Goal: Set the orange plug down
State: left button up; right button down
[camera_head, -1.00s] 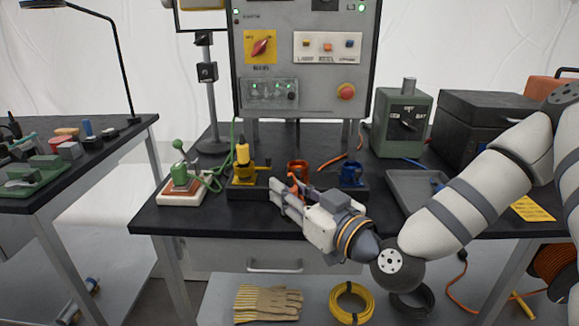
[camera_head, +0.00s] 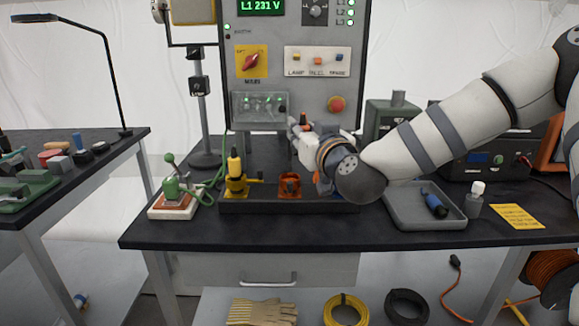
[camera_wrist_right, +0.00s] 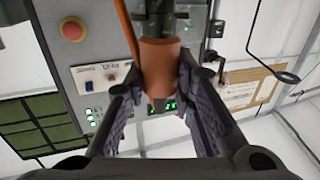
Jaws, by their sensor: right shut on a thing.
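My right gripper (camera_head: 302,133) is raised in front of the lower edge of the control panel, above the back of the table. In the right wrist view, its two fingers (camera_wrist_right: 160,100) are shut on the orange plug (camera_wrist_right: 160,68). The plug has a dark end, and an orange cable runs beside it. In the head view the plug is mostly hidden by the gripper. Below it, the orange socket (camera_head: 290,186) stands on the dark rail (camera_head: 260,207), between the yellow plug and its socket (camera_head: 236,178) and a blue socket largely hidden by my arm. My left gripper is not in view.
A grey tray (camera_head: 400,217) with a blue plug (camera_head: 435,206) lies right of the rail. A green lever device (camera_head: 172,192) stands at left. The control panel (camera_head: 300,95) rises close behind my gripper. The table's front strip (camera_head: 270,232) is clear.

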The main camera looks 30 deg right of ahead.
jog(key=w+f+b, duration=0.1)
jog(key=w+f, duration=0.2)
jog(key=w+d+f+b, duration=0.1)
jog(key=w+f, duration=0.2)
jog(key=shift+d+f+b, duration=0.2)
jog(key=shift+f+b, duration=0.1)
jog(key=shift+b, duration=0.05)
jog(key=w+f, duration=0.1)
jog(key=f, duration=0.1)
jog(key=shift+w+d+f+b, duration=0.1)
jog(key=shift+w+f+b, duration=0.25)
jog(key=shift+f, duration=0.4)
jog(key=shift+r, duration=0.15)
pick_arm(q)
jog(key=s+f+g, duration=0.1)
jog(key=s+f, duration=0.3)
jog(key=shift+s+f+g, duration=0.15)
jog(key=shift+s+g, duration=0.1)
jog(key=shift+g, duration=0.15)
pick_arm(e)
jog(key=c, duration=1.4)
grip_release()
jog(key=shift+o, duration=0.2)
